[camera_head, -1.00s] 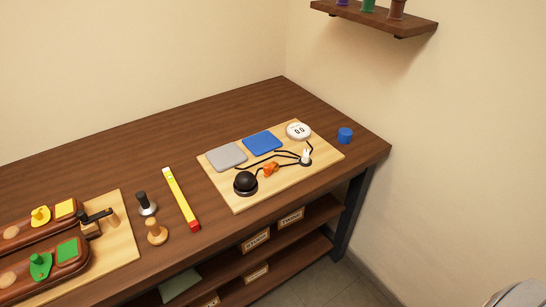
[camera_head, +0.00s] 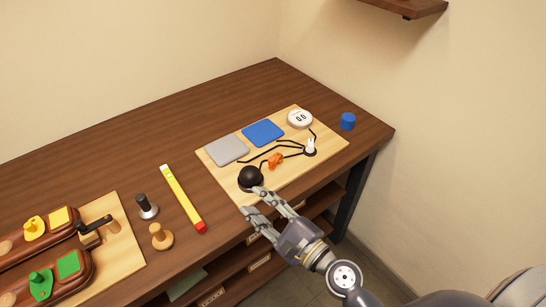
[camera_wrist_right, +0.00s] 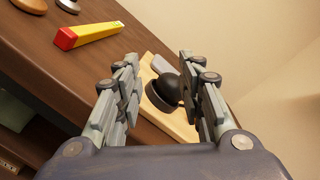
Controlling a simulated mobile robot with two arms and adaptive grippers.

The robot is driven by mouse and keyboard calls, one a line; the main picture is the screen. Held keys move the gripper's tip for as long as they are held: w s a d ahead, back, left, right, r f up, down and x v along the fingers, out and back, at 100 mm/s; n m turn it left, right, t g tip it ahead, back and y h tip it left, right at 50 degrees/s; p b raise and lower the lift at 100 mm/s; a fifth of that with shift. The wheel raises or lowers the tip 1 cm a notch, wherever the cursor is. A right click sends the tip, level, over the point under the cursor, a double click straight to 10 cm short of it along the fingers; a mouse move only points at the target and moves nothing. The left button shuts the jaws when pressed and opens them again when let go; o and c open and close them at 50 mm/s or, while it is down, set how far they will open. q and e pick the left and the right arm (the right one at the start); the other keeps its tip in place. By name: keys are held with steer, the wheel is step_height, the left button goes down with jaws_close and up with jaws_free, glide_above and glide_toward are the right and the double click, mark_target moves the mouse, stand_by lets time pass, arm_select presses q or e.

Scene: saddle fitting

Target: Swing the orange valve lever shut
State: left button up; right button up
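The small orange valve lever (camera_head: 275,160) sits on the pale wooden board (camera_head: 325,150), among black tubes, just right of the black bulb (camera_head: 250,177). My right gripper (camera_head: 254,200) is open and empty at the board's front edge, in front of the bulb, with the lever beyond it. In the right wrist view the black bulb (camera_wrist_right: 165,92) shows between the open fingers (camera_wrist_right: 157,75), farther off. The orange lever cannot be made out there. My left gripper is not in view.
Grey (camera_head: 227,149) and blue pads (camera_head: 263,132), a white gauge (camera_head: 300,119) and a white-topped fitting (camera_head: 310,147) share the board. A yellow level (camera_head: 182,197) and stamp-like tools (camera_head: 147,206) lie left. A blue cylinder (camera_head: 347,121) stands right. The table's back is clear.

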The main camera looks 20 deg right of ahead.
mark_target(273, 162)
steer(key=w+d+m+h, duration=0.1)
steer(key=d+m+h, duration=0.1)
steer(key=m, duration=0.2)
steer(key=w+d+f+m+t+h, duration=0.1)
steer(key=w+d+m+h, duration=0.1)
steer(key=m, duration=0.3)
steer(key=w+d+m+h, duration=0.1)
steer(key=d+m+h, duration=0.1)
steer(key=d+m, duration=0.2)
steer(key=shift+w+f+t+h, duration=0.15)
steer(key=shift+w+t+h, duration=0.15)
steer(key=shift+w+t, duration=0.1)
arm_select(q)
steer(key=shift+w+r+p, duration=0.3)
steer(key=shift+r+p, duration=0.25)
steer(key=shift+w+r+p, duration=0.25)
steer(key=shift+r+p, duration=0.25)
arm_select(e)
steer(key=w, duration=0.9)
steer(key=shift+w+a+f, duration=0.1)
steer(key=shift+w+a, duration=0.25)
steer(key=shift+a, duration=0.05)
steer(key=shift+c, duration=0.3)
jaws_close()
